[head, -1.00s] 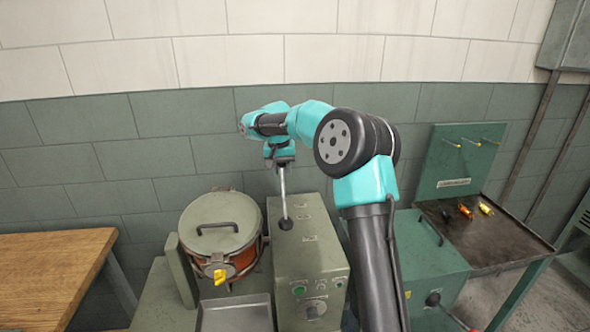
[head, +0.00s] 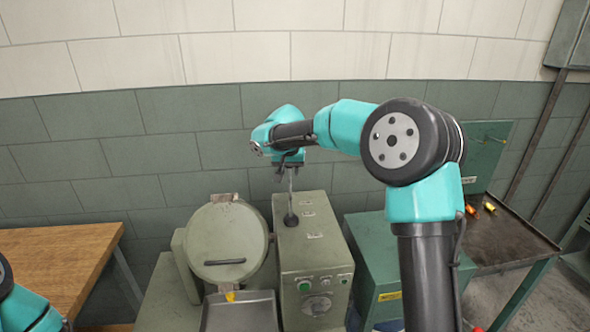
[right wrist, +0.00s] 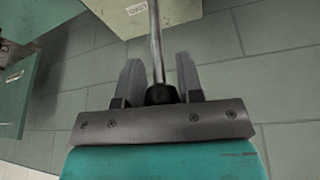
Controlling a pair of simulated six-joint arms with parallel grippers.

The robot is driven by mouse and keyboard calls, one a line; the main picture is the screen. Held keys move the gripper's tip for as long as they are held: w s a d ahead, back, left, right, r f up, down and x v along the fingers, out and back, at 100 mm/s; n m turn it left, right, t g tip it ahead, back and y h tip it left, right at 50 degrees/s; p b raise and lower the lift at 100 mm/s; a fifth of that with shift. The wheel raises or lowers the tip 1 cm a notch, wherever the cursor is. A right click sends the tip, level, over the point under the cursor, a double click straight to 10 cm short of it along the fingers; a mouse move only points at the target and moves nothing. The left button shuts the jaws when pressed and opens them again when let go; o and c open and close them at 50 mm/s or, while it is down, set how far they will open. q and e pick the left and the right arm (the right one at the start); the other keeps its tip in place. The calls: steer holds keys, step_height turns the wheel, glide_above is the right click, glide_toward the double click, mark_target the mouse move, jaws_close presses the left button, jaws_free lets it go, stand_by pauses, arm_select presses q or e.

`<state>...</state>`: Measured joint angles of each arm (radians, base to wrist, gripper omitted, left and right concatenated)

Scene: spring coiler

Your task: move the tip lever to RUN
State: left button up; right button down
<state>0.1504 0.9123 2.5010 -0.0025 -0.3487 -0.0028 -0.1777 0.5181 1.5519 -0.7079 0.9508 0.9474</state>
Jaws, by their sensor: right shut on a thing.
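The tip lever (head: 291,192) is a thin metal rod rising from a dark boot on top of the grey-green control box (head: 312,252). It stands near upright. My right gripper (head: 289,166) is at the top of the lever, shut on its black knob. In the right wrist view the knob (right wrist: 161,94) sits between the two fingers, with the rod running away from it. The round lidded drum (head: 228,243), left of the box, is tipped forward with its lid facing me. The RUN marking is too small to read. My left gripper is out of view.
A metal tray (head: 240,312) stands in front of the drum. A wooden bench (head: 60,258) is at left. A green cabinet (head: 385,265) and a dark worktable (head: 505,240) with small coloured items are at right. My right arm covers part of the cabinet.

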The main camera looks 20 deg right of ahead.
steer(key=c, duration=0.8)
jaws_free()
steer(key=shift+c, duration=0.2)
steer(key=shift+r, duration=0.1)
steer(key=v, duration=1.7)
steer(key=shift+s, duration=0.2)
